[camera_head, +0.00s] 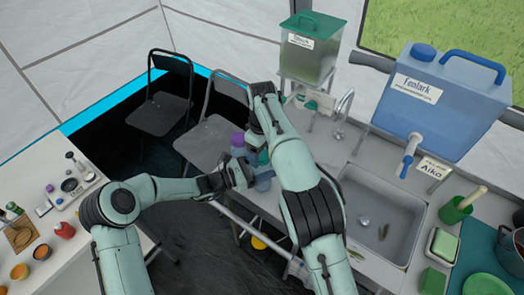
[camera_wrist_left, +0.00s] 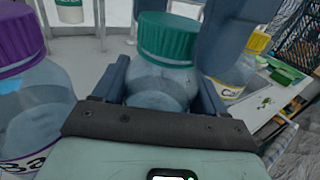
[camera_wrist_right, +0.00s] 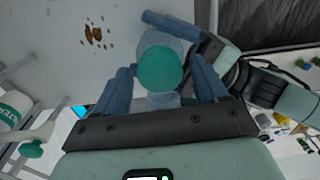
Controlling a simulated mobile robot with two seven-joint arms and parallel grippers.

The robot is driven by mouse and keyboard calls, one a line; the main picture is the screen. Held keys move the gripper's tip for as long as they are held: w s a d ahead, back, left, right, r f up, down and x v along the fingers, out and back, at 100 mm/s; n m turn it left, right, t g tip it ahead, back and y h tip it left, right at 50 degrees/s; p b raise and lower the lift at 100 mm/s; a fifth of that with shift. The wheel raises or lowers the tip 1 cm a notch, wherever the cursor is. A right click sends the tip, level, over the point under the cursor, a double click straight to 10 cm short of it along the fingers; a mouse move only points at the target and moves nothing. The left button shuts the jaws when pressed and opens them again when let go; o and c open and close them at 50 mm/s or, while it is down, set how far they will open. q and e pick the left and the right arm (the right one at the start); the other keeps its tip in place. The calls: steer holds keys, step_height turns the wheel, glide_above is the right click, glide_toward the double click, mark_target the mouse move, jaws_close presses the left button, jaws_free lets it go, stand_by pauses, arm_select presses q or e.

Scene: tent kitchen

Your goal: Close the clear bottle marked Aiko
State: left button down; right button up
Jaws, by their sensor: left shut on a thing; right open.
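A clear bottle (camera_wrist_left: 158,85) with a green cap (camera_wrist_left: 167,38) stands between the fingers of my left gripper (camera_wrist_left: 160,95), which is shut on its body. Its label is hidden, so I cannot read a name on it. The cap sits on the bottle's top; I cannot tell whether it is tight. My right gripper (camera_wrist_right: 165,88) is open above, with its fingers on either side of the green cap (camera_wrist_right: 160,68). In the head view the bottle (camera_head: 264,183) is partly hidden by my arms.
A purple-capped bottle (camera_wrist_left: 35,110) and a yellow-capped bottle (camera_wrist_left: 235,75) stand close on either side. A card reading Aiko (camera_head: 433,167) is beside the sink (camera_head: 380,215). A blue water container (camera_head: 440,100) and a green-lidded dispenser (camera_head: 310,50) stand behind.

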steer(key=c, duration=1.1)
steer(key=m, duration=0.5)
steer(key=shift+m, duration=0.3)
steer(key=m, duration=1)
steer(key=shift+m, duration=0.4)
steer(key=m, duration=0.4)
steer(key=shift+m, duration=0.4)
steer(key=o, duration=1.2)
steer(key=shift+o, duration=0.2)
steer(key=shift+r, duration=3.7)
